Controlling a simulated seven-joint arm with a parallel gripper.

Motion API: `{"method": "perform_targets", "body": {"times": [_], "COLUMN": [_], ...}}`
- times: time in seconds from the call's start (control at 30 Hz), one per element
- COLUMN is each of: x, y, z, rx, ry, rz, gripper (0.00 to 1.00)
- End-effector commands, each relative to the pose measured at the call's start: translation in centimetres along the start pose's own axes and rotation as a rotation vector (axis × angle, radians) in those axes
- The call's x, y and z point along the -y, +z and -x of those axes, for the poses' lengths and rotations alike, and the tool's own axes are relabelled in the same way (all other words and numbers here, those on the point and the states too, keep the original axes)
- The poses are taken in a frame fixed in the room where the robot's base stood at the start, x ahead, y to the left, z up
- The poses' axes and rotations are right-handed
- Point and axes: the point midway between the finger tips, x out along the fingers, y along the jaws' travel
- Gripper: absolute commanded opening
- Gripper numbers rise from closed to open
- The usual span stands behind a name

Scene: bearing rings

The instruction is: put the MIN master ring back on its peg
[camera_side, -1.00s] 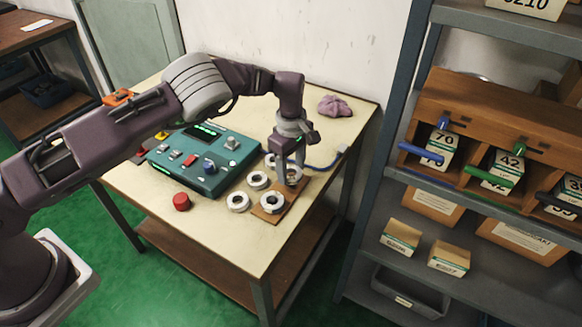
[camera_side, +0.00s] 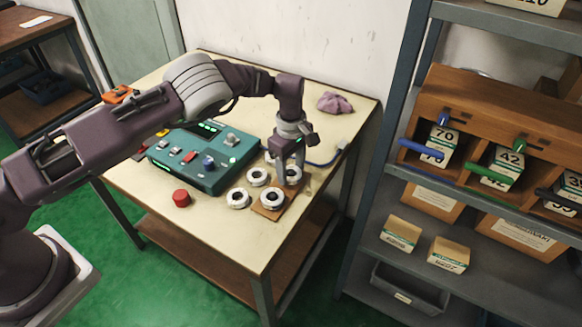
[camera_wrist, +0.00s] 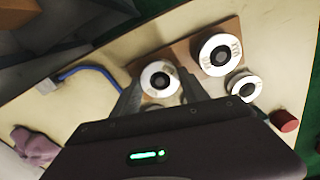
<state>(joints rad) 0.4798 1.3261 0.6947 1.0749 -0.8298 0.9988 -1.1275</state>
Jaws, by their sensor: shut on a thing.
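My gripper (camera_side: 289,181) is shut on a white ring with a dark centre (camera_side: 292,175), at the far end of the brown wooden board (camera_side: 284,206). In the wrist view this ring (camera_wrist: 160,79) sits between the two fingers (camera_wrist: 161,97), low over the board (camera_wrist: 182,50). A small grey shape shows in its hole; I cannot tell whether the ring is around a peg or just above it. A second white ring (camera_side: 273,199) lies on the near end of the board; it also shows in the wrist view (camera_wrist: 220,54). Its dark lettering is not readable.
More white rings (camera_side: 238,198) (camera_side: 257,177) lie left of the board. A teal control box (camera_side: 205,170) and a red knob (camera_side: 181,198) stand further left. A blue cable (camera_side: 326,162) and a purple cloth (camera_side: 334,103) lie behind. The table's front is clear.

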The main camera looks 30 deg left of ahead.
Motion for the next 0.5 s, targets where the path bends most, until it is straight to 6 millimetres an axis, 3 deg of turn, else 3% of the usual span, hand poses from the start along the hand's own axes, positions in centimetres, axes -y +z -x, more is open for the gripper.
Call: {"method": "perform_targets", "body": {"times": [0.23, 0.27, 0.37, 0.5], "x": [-0.05, -0.04, -0.04, -0.03], "y": [-0.01, -0.01, -0.02, -0.02], "z": [0.00, 0.00, -0.01, -0.02], "rx": [0.001, 0.001, 0.000, 0.000], "ry": [0.001, 0.001, 0.001, 0.001], "rz": [0.001, 0.001, 0.001, 0.001], "gripper": [0.00, 0.58, 0.77, 0.77]}}
